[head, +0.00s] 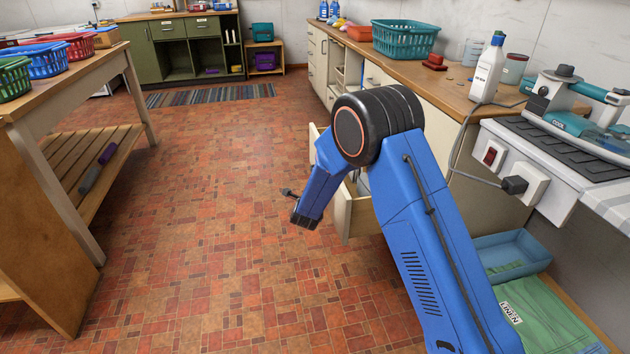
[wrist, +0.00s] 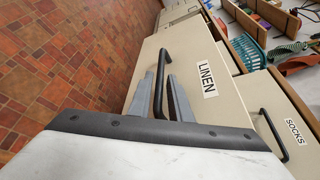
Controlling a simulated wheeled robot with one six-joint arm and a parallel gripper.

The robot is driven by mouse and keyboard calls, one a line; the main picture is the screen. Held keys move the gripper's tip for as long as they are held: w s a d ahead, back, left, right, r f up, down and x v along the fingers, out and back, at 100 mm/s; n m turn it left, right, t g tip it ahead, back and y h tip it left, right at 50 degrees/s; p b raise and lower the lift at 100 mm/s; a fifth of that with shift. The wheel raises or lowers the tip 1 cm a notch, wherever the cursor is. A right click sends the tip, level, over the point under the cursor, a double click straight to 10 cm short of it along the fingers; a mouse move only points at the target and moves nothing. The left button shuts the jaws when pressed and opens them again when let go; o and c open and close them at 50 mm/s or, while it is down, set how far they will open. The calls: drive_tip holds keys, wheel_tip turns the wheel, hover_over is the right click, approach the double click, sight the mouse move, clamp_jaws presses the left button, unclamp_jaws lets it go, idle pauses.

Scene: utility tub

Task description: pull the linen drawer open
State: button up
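The linen drawer has a cream front with a LINEN label and a black bar handle (wrist: 158,88) in the wrist view. My gripper (wrist: 162,80) has its two grey fingers on either side of this bar, close against it. The linen drawer front (wrist: 190,55) stands out from the cabinet. In the head view a cream drawer (head: 351,218) juts out over the floor, partly open, with some of its inside showing. My blue arm covers much of it there and hides the fingers and handle.
A SOCKS drawer front (wrist: 278,105) lies beside the linen one in the wrist view. The tiled floor (head: 220,200) before the drawers is clear. A wooden table (head: 70,90) with baskets stands at left. The counter (head: 455,90) carries a teal basket (head: 404,40) and a white bottle (head: 488,70).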

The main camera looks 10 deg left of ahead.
drive_tip(key=v, duration=1.4)
drive_tip(key=s+d+r+n+g+y, duration=0.1)
drive_tip(key=d+r+n, duration=0.2)
drive_tip(key=r, duration=0.2)
drive_tip(key=s+d+r+n+g+y, duration=0.1)
drive_tip(key=d+r+n, duration=0.2)
drive_tip(key=d+r, duration=0.1)
drive_tip(key=s+d+r+n+g+y, duration=0.1)
drive_tip(key=s+d+r+n, duration=0.1)
drive_tip(key=d+r, duration=0.2)
drive_tip(key=shift+d+r+n+g, duration=0.15)
drive_tip(key=shift+r+n+g, duration=0.25)
drive_tip(key=shift+r, duration=0.6)
drive_tip(key=s+d+r+n+g, duration=0.2)
drive_tip(key=s+d+r+n, duration=0.25)
drive_tip(key=s+d, duration=0.55)
drive_tip(key=s+d+r+n+g, duration=0.25)
drive_tip(key=s+d+n, duration=0.45)
drive_tip(key=s, duration=0.5)
drive_tip(key=s+d+n+g+h, duration=0.1)
drive_tip(key=s+d+n, duration=0.1)
drive_tip(key=s+d, duration=0.3)
drive_tip(key=s+d+f+n+g+h, duration=0.1)
drive_tip(key=s+d, duration=0.4)
drive_tip(key=s, duration=0.8)
drive_tip(key=shift+s+d+f+n+h, duration=0.15)
drive_tip(key=shift+s+d+n+h, duration=0.15)
drive_tip(key=shift+s+n+h, duration=0.25)
